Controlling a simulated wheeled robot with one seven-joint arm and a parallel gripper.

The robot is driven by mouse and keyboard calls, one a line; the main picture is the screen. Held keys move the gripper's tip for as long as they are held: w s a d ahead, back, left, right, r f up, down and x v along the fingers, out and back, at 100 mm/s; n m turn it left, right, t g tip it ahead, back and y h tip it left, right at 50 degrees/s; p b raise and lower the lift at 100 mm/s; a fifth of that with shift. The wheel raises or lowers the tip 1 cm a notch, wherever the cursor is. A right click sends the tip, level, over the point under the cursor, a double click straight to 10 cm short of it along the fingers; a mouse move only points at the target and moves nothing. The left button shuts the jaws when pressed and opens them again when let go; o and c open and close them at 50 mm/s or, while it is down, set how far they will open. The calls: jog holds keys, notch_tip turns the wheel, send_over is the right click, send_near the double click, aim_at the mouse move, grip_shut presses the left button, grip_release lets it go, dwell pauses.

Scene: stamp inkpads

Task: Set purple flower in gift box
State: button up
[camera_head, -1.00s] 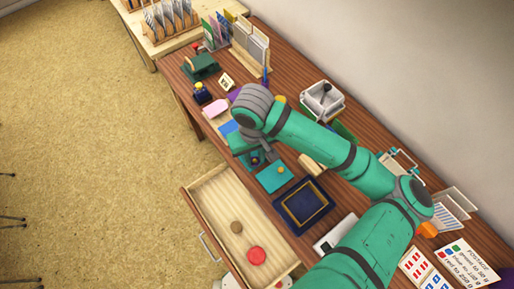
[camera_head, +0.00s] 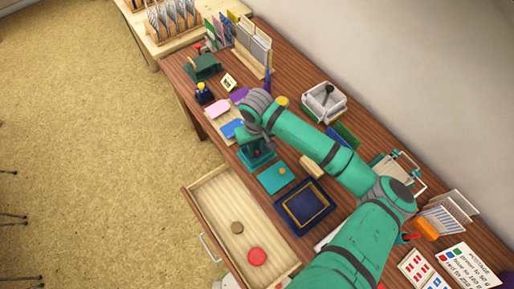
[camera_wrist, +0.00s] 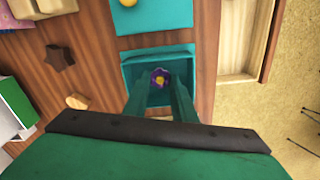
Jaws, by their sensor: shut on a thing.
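The purple flower (camera_wrist: 160,78) has a yellow centre and shows between my fingertips in the wrist view. My gripper (camera_wrist: 160,88) is shut on it. The flower appears within the outline of the open teal gift box (camera_wrist: 129,72); I cannot tell whether it touches the floor of the box. In the head view the box (camera_head: 262,163) is partly covered by my gripper (camera_head: 255,149), and the flower is hidden there.
A flat teal piece (camera_head: 269,180) with a yellow knob lies beside the box. A navy framed tray (camera_head: 284,211) is farther along the desk. An open drawer (camera_head: 216,207) juts out in front, holding a brown disc (camera_head: 237,228) and a red disc (camera_head: 257,256).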

aim_at(257, 152)
jog(key=shift+f, duration=0.15)
jog(key=o, duration=1)
notch_tip(257, 152, up, 12)
jog(key=shift+r, duration=0.2)
